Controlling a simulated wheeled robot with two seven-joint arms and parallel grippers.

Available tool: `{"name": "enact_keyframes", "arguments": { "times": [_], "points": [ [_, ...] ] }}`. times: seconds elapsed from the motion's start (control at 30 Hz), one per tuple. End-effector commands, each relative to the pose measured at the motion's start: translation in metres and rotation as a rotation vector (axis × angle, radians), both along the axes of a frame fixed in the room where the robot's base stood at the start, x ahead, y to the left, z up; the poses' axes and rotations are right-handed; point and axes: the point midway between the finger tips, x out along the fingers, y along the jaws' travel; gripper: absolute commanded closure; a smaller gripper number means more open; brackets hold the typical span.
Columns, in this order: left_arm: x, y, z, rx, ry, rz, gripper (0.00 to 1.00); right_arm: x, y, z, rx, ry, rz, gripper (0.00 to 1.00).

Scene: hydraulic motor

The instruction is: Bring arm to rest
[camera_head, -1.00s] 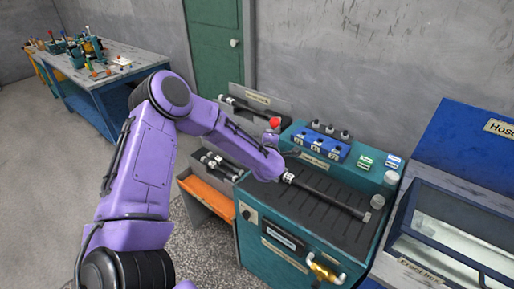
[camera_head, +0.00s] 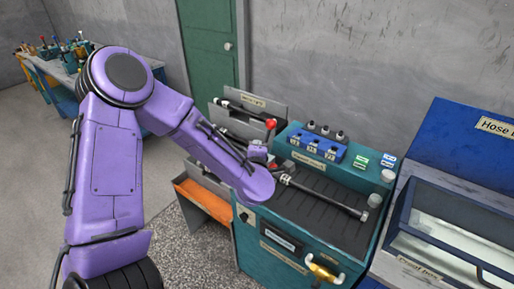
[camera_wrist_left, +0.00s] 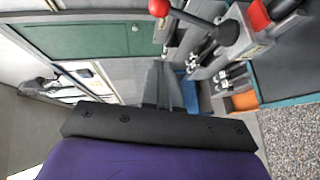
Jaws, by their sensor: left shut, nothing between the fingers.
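My left arm, purple, comes in from the left in the head view and ends in front of the teal machine (camera_head: 300,235). Its gripper is largely hidden behind the wrist there. In the left wrist view my left gripper (camera_wrist_left: 163,88) shows its dark fingers together, shut and empty. A lever with a red ball (camera_wrist_left: 158,8) is above the fingers in that view; the red ball (camera_head: 271,125) also shows just behind the wrist in the head view. A black rod with metal ends (camera_head: 325,197) lies on the machine's dark ribbed top. My right gripper is not in view.
A grey rack with rods (camera_head: 252,101) and an orange-topped shelf (camera_head: 205,199) stand left of the machine. A blue-framed case (camera_head: 455,235) stands at right. A green door (camera_head: 208,45) and a cluttered workbench (camera_head: 65,68) are behind. Open floor lies at left.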

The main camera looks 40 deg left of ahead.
Motion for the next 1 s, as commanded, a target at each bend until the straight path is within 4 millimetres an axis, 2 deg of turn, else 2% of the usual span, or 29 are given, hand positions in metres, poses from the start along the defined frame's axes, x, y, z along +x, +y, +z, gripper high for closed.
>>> {"name": "enact_keyframes", "arguments": {
  "times": [0.33,0.4,0.47,0.5,0.57,0.6,0.67,0.7,0.8,0.9,1.0],
  "points": [
    [0.002,-0.003,-0.002,0.024,0.030,-0.025,1.00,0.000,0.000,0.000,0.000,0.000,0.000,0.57],
    [0.000,-0.019,-0.018,0.095,0.151,-0.135,1.00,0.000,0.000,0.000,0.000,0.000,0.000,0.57],
    [-0.012,-0.036,-0.056,0.181,0.306,-0.243,1.00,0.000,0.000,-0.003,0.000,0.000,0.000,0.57],
    [-0.025,-0.047,-0.087,0.233,0.418,-0.315,1.00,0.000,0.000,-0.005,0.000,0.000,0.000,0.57],
    [-0.053,-0.060,-0.135,0.306,0.589,-0.424,1.00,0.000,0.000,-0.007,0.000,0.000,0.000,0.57],
    [-0.074,-0.067,-0.165,0.348,0.696,-0.494,1.00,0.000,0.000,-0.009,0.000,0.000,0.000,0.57],
    [-0.110,-0.075,-0.207,0.398,0.852,-0.594,1.00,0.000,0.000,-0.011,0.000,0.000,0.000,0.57],
    [-0.137,-0.079,-0.232,0.428,0.951,-0.657,1.00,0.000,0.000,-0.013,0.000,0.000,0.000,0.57],
    [-0.205,-0.084,-0.281,0.476,1.167,-0.798,1.00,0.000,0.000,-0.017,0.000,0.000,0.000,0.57],
    [-0.262,-0.085,-0.311,0.499,1.318,-0.893,1.00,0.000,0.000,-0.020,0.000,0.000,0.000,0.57],
    [-0.297,-0.085,-0.327,0.507,1.400,-0.947,1.00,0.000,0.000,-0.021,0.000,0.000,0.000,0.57]
  ]
}}
